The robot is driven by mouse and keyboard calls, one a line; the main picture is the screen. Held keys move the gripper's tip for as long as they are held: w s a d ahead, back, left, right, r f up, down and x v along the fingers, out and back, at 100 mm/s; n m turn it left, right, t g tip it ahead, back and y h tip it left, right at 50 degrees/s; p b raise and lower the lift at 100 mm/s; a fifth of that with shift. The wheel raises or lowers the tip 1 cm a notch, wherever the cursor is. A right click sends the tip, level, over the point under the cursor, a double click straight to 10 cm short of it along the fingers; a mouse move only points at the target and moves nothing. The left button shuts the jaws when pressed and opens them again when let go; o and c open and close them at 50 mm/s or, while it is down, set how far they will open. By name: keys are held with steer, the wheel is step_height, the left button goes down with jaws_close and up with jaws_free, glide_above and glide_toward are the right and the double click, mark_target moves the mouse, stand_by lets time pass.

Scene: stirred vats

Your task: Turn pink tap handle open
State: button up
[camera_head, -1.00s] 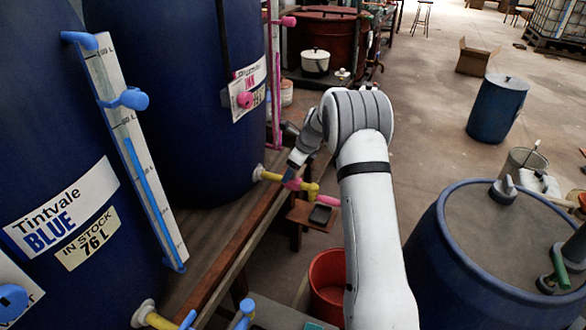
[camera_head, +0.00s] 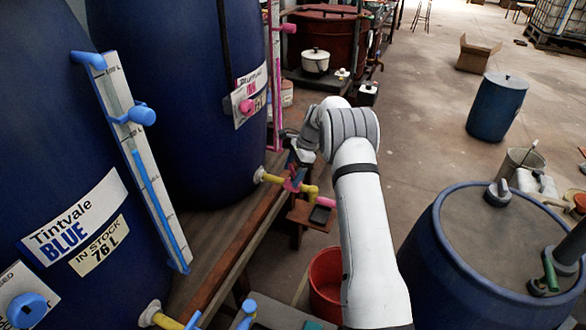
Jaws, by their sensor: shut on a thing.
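The pink tap handle (camera_head: 291,185) sits on a yellow pipe (camera_head: 272,179) low on the front of the middle blue vat (camera_head: 180,110). The pipe bends down at its outer end, with a pink piece (camera_head: 325,201) beside it. My gripper (camera_head: 294,178) reaches down from above and is shut on the pink handle. The fingers and wrist hide part of the handle, so its exact angle is hard to tell.
A wooden rail (camera_head: 225,258) runs below the vats. The Tintvale Blue vat (camera_head: 45,130) is at left, and a large blue barrel (camera_head: 450,270) is at right. Open floor lies behind.

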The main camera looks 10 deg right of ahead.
mark_target(293, 169)
steer(key=n, duration=0.2)
steer(key=n+g+p, duration=0.1)
steer(key=n, duration=0.1)
steer(key=shift+n+g+h, duration=0.3)
steer(key=shift+h, duration=0.1)
steer(key=shift+n+g+h+p, duration=0.15)
steer(key=shift+n+g+h, duration=0.2)
steer(key=shift+n, duration=0.95)
steer(key=shift+n+g+h+p, duration=0.15)
steer(key=shift+n+g+h, duration=0.2)
steer(key=shift+n, duration=0.95)
steer(key=o, duration=1)
steer(key=shift+r, duration=0.1)
steer(key=p+v, duration=0.1)
steer(key=v, duration=0.5)
steer(key=shift+w, duration=0.15)
steer(key=shift+p+v, duration=0.75)
steer(key=shift+p, duration=0.05)
